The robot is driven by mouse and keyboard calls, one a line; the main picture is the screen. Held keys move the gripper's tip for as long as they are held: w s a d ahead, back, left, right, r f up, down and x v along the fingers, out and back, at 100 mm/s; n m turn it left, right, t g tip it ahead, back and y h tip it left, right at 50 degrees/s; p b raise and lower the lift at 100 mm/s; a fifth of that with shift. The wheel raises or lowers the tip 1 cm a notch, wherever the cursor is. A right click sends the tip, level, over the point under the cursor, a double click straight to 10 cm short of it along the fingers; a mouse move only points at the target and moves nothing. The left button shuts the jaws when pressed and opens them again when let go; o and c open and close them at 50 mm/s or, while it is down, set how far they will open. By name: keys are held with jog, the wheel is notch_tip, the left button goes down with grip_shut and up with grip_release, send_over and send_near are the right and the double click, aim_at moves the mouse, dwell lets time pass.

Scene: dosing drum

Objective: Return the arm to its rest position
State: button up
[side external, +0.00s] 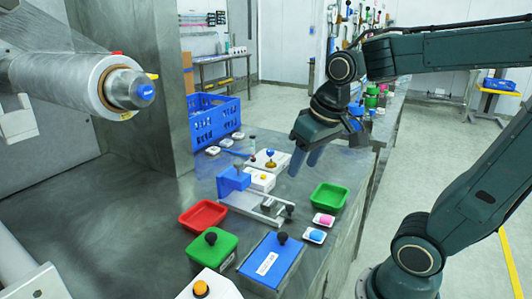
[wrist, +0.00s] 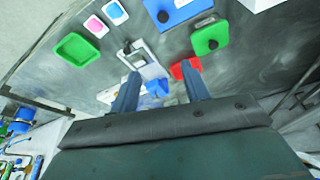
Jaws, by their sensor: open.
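My gripper (side external: 306,160) hangs above the metal worktop (side external: 130,230) in the side external view, its blue fingers pointing down. In the wrist view the two blue fingers of my gripper (wrist: 160,80) stand apart with nothing held between them. Below and beside it is a blue and grey dosing device (side external: 245,195) with a metal slide, which also shows in the wrist view (wrist: 147,62). The fingers look clear of it.
A red tray (side external: 203,215), a green tray (side external: 329,196), a green lidded box (side external: 212,246) and a blue lidded box (side external: 271,258) stand on the worktop. Small dishes hold a pink (side external: 325,219) and a blue piece (side external: 316,235). A blue crate (side external: 212,120) stands behind. A large roller (side external: 85,82) overhangs at left.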

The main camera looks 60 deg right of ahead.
jog(key=s+a+n+t, duration=0.1)
jog(key=s+a+n, duration=0.2)
jog(key=s, duration=0.3)
jog(key=shift+s+a+t+y, duration=0.15)
jog(key=shift+a+t+y, duration=0.15)
jog(key=shift+a+t, duration=0.15)
